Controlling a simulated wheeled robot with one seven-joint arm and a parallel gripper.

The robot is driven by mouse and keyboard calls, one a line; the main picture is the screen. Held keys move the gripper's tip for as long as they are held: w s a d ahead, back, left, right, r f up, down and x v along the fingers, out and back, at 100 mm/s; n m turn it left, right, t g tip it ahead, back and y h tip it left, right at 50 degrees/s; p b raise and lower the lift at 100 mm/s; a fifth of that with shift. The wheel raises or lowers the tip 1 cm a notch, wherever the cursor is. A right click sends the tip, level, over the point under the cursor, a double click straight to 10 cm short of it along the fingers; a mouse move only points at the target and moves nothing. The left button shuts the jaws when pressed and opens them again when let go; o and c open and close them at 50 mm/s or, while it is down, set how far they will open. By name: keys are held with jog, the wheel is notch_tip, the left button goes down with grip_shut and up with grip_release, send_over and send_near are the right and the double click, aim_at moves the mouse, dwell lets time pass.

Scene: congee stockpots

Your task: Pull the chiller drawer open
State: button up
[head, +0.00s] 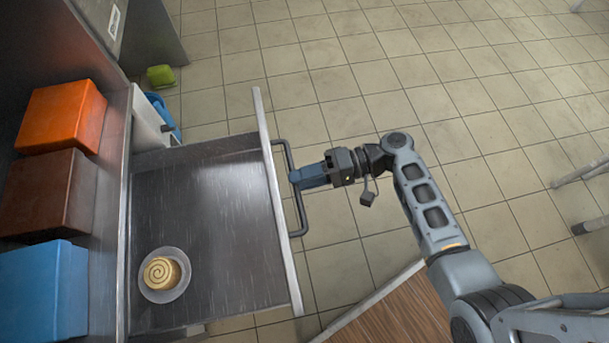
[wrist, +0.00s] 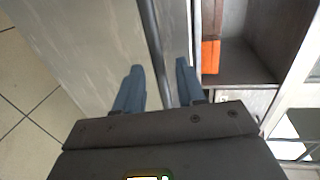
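The chiller drawer (head: 230,235) is a grey metal tray that stands well out from the steel unit on the left in the head view. Its dark bar handle (head: 301,217) is on the outer face of the front panel (head: 264,135). My gripper (head: 293,178) is at the middle of the handle. In the wrist view, the handle (wrist: 152,35) passes between the two blue-grey fingers of my gripper (wrist: 159,67), with a visible gap on each side. The fingers are apart. A small plate (head: 149,291) with a spiral roll (head: 161,272) sits inside the drawer.
Orange (head: 62,115), brown (head: 48,193) and blue (head: 44,290) boxes line the unit on the left. A green object (head: 161,75) lies on the floor beyond the drawer. A wooden surface (head: 395,312) is at the bottom. Tiled floor to the right is mostly clear.

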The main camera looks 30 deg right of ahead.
jog(key=shift+d, duration=0.1)
jog(key=p+v, duration=0.1)
jog(key=v, duration=0.6)
jog(key=shift+d, duration=0.3)
jog(key=shift+s, duration=0.15)
